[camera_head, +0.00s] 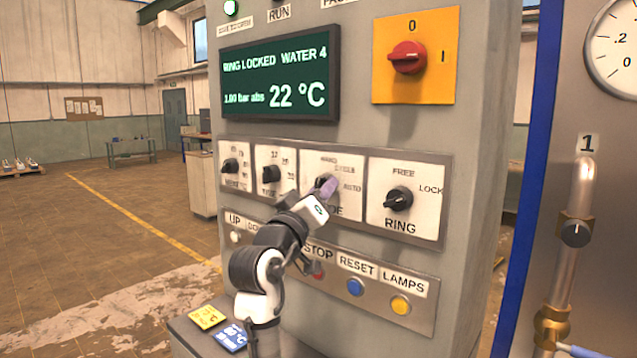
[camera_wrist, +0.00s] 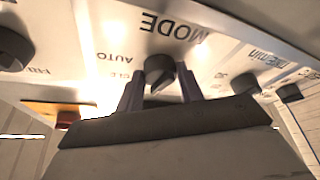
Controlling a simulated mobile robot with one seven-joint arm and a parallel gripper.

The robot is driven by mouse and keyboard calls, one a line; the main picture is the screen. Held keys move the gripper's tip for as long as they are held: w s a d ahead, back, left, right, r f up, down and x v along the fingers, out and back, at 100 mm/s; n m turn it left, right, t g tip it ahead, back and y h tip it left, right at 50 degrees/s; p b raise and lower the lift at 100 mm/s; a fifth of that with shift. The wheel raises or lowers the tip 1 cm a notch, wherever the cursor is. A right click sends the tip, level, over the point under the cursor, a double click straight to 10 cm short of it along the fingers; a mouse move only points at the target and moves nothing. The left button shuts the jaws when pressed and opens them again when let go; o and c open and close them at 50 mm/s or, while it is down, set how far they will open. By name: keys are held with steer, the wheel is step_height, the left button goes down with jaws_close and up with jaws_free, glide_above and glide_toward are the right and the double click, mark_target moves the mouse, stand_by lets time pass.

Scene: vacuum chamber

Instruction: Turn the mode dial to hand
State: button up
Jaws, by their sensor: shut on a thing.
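The mode dial (camera_head: 321,181) is a dark knob on a white plate marked HAND, CYCLE and AUTO, third from the left in the row of dials. My gripper (camera_head: 328,187) is at this plate and partly covers the dial and the word MODE. In the wrist view, which is upside down, the mode dial (camera_wrist: 158,72) sits between the two fingers of my gripper (camera_wrist: 161,76). The gripper is shut on the dial. Which mark the dial points at cannot be told, as the fingers hide much of it.
The RING dial (camera_head: 398,200) is close on the right, and two smaller dials (camera_head: 271,173) are on the left. Below are the STOP button, the blue RESET button (camera_head: 355,287) and the yellow LAMPS button (camera_head: 400,305). A display (camera_head: 280,75) and a red switch (camera_head: 407,57) are above.

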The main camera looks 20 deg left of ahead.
steer(key=shift+d+r+n+y+p, duration=0.1)
steer(key=shift+n+y+p, duration=0.85)
steer(key=shift+n, duration=0.75)
steer(key=shift+n+g, duration=0.3)
steer(key=o, duration=1)
steer(key=b+v, duration=0.4)
steer(key=v, duration=1)
steer(key=shift+b, duration=0.4)
steer(key=shift+w, duration=0.1)
